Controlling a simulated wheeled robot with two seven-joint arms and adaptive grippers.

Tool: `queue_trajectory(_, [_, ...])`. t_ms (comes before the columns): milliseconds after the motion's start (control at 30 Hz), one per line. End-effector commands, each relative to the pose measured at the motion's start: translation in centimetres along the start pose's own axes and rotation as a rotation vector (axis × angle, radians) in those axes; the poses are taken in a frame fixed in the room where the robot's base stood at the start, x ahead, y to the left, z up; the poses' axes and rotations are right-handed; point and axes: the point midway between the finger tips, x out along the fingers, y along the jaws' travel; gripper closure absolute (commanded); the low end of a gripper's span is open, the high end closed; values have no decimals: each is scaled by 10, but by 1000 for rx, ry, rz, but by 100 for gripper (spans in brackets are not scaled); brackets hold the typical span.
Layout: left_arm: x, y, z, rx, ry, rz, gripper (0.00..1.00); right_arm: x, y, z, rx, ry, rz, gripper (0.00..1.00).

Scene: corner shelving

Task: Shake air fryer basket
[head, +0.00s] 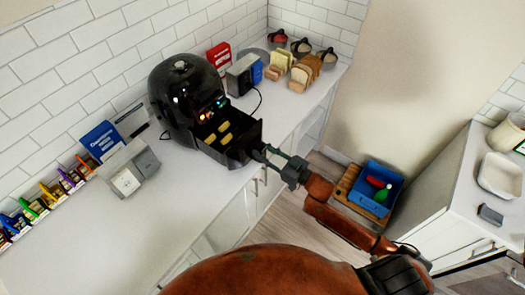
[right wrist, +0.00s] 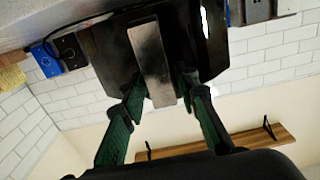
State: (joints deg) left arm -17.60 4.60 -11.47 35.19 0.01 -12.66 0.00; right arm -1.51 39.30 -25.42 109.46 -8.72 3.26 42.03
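The black air fryer (head: 178,92) stands on the counter against the tiled wall. Its basket (head: 243,146) is pulled out at the front and holds several yellow pieces of food (head: 225,138). My right gripper (head: 266,156) is at the front of the basket. In the right wrist view, its green fingers (right wrist: 162,88) stand on either side of the metallic basket handle (right wrist: 152,58). The fingers are spread, with a small gap showing beside the handle; contact is not clear. My left gripper is not in view.
A toaster (head: 243,75) and sliced bread (head: 305,72) are right of the fryer. A white-grey appliance (head: 127,172) stands to its left. A blue crate (head: 370,200) sits low by the wall. The front-left counter (head: 130,235) is clear.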

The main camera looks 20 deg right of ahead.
Motion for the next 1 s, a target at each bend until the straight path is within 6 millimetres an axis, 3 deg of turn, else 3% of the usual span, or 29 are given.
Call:
queue_trajectory(100, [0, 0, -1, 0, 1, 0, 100, 0, 0, 0, 1, -1, 0, 62])
queue_trajectory(467, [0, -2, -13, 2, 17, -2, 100, -6, 0, 2, 2, -4, 1, 62])
queue_trajectory(1000, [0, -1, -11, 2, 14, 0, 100, -104, 0, 2, 2, -4, 2, 62])
